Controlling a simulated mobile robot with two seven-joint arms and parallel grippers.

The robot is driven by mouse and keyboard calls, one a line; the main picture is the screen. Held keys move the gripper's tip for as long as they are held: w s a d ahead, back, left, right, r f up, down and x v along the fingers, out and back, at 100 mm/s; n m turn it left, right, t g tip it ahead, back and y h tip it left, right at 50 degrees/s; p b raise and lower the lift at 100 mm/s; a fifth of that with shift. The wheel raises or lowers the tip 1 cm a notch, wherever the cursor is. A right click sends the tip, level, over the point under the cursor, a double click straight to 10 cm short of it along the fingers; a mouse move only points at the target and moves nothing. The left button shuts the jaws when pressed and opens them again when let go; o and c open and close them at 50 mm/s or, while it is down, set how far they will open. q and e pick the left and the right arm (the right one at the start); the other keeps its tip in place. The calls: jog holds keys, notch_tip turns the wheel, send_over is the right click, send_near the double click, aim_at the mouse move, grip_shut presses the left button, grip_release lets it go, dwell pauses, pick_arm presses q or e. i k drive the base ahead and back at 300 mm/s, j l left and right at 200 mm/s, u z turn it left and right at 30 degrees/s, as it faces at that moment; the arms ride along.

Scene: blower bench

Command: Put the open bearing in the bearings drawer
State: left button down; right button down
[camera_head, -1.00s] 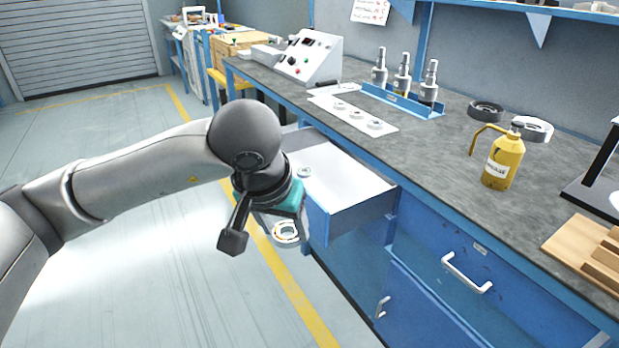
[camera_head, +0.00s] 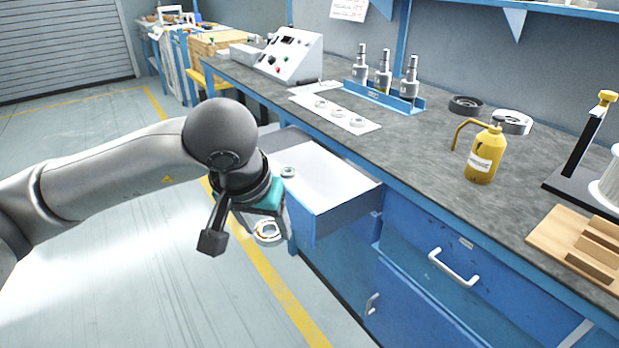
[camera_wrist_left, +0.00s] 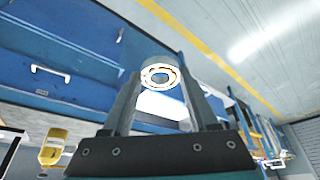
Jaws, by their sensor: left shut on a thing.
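My left gripper (camera_head: 262,222) is shut on the open bearing (camera_head: 268,234), a ring with visible balls and a brass-coloured cage. In the left wrist view the open bearing (camera_wrist_left: 160,76) sits between the two fingertips. The bearings drawer (camera_head: 335,180) is pulled out from the bench, with a white floor and blue front. One small bearing (camera_head: 288,172) lies inside it. In the head view, the gripper and held bearing appear in front of and left of the drawer front, over the floor. My right gripper is not in view.
The bench top (camera_head: 420,140) holds a white mat with several bearings (camera_head: 340,117), a blue rack with spindles (camera_head: 384,98), a yellow oil can (camera_head: 481,155), two dark and pale rings (camera_head: 465,104) and a control box (camera_head: 290,55). A closed blue drawer (camera_head: 430,250) is at right.

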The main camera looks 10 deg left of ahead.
aim_at(312, 179)
jog(key=i+j, duration=0.8)
jog(key=j, duration=0.2)
jog(key=i+j+z, duration=0.15)
jog(key=z, duration=1.15)
